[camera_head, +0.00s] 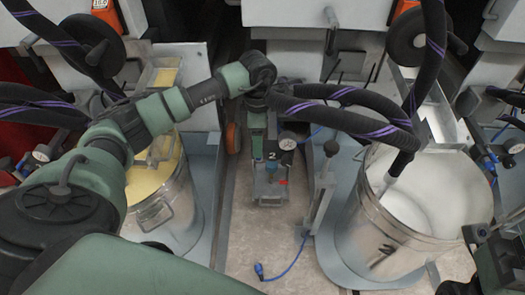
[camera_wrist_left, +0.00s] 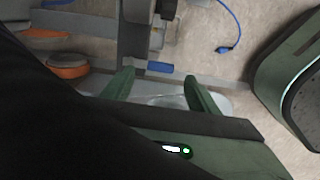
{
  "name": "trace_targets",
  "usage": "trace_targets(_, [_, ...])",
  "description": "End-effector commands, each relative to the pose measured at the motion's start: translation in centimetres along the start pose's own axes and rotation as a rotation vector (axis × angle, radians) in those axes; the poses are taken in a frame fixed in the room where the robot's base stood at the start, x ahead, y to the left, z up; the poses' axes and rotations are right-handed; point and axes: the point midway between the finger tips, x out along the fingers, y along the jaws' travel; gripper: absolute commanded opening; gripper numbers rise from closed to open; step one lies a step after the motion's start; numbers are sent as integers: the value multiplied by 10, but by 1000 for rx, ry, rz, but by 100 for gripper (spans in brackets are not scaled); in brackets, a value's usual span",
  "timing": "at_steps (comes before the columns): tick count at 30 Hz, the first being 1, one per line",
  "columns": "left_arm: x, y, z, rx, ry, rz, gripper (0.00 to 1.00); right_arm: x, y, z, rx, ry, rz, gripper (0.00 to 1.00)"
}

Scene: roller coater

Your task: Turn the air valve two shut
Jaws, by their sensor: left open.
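The air valve unit marked 2 (camera_head: 271,157) stands low in the middle of the head view, between two metal drums, with a round gauge beside its label. My left arm reaches in from the left and ends above this unit; its gripper is mostly hidden there by the wrist. In the left wrist view my left gripper (camera_wrist_left: 158,88) is open, its two green fingers apart with nothing held. A small blue part (camera_wrist_left: 160,67), probably the valve's handle, lies just beyond and between the fingertips. A dark part at the lower right of the head view may be my right gripper (camera_head: 492,262).
A drum of yellow liquid (camera_head: 152,183) stands left and a drum of white liquid (camera_head: 430,200) right. Black hoses with purple stripes (camera_head: 345,118) cross beside my left wrist. A blue cable with a plug (camera_head: 260,270) lies on the floor. An orange-rimmed wheel (camera_wrist_left: 67,66) is left of the fingers.

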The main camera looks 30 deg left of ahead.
Motion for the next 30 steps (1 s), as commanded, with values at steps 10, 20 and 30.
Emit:
trace_targets(10, [41,-1,1,-1,-3,-1,60,7,-2,-2,-7,55,-22,55])
trace_targets(20, [42,-1,2,0,-4,-1,46,9,-2,-2,-8,56,-23,55])
trace_targets(30, [42,-1,2,0,-5,-1,0,9,-2,-2,-7,56,-24,55])
